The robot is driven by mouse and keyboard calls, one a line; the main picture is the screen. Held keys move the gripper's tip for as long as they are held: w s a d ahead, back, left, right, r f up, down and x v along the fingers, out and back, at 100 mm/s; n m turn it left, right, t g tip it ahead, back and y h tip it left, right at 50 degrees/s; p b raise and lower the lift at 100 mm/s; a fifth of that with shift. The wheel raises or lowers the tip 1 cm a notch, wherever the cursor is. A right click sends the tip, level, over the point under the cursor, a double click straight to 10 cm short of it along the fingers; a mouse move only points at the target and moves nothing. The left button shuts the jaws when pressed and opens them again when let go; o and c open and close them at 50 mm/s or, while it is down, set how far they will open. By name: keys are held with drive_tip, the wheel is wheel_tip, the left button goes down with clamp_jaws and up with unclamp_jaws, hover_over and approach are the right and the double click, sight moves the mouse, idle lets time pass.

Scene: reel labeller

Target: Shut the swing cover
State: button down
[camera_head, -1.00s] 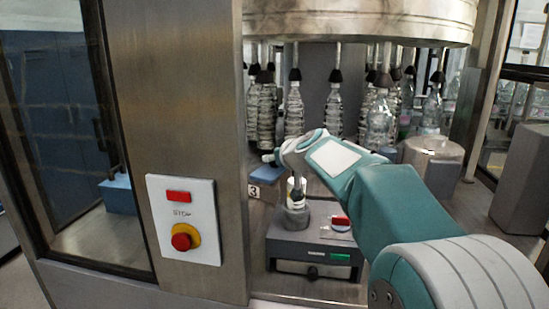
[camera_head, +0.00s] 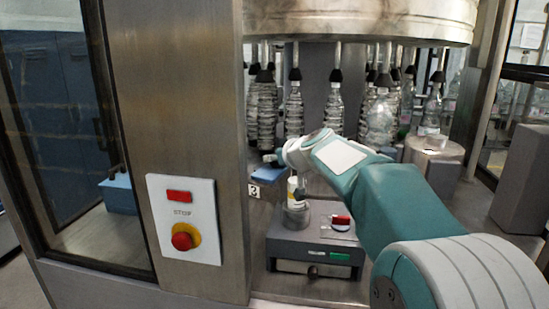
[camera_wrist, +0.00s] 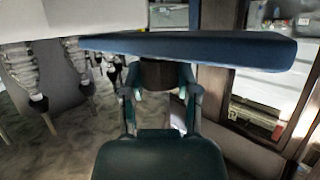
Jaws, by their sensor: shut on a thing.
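The blue slab (camera_head: 268,174), which looks like the swing cover, is beside the steel post in the head view, below and left of my wrist. In the wrist view the blue slab (camera_wrist: 190,48) lies nearly level across the picture. A dark round knob (camera_wrist: 158,74) sits just under it and seems joined to it. My gripper (camera_wrist: 160,84) has its two fingers closed on this knob, one on each side. In the head view my gripper is mostly hidden behind my wrist. I cannot see the cover's hinge.
A grey box (camera_head: 312,246) with a red button (camera_head: 341,220) and a green display stands below my arm, with a pale roll (camera_head: 297,190) on it. Bottles hang behind. A stop panel (camera_head: 184,219) is on the steel post (camera_head: 181,120) to the left.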

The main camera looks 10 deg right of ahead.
drive_tip(key=shift+d+f, duration=0.1)
drive_tip(key=d+n+g+y, duration=0.1)
drive_tip(key=s+d+n+g+y, duration=0.1)
drive_tip(key=n+y, duration=0.1)
drive_tip(key=shift+n+y, duration=0.3)
drive_tip(key=shift+s+d+n+g+y, duration=0.1)
drive_tip(key=shift+d+n+g+y, duration=0.4)
drive_tip(key=shift+n+g+y, duration=0.45)
drive_tip(key=shift+s+d+n+g+y, duration=0.1)
drive_tip(key=shift+d+n+g+y, duration=0.4)
drive_tip(key=shift+n+g+y, duration=0.4)
drive_tip(key=shift+c, duration=1.7)
unclamp_jaws()
drive_tip(key=shift+d, duration=0.1)
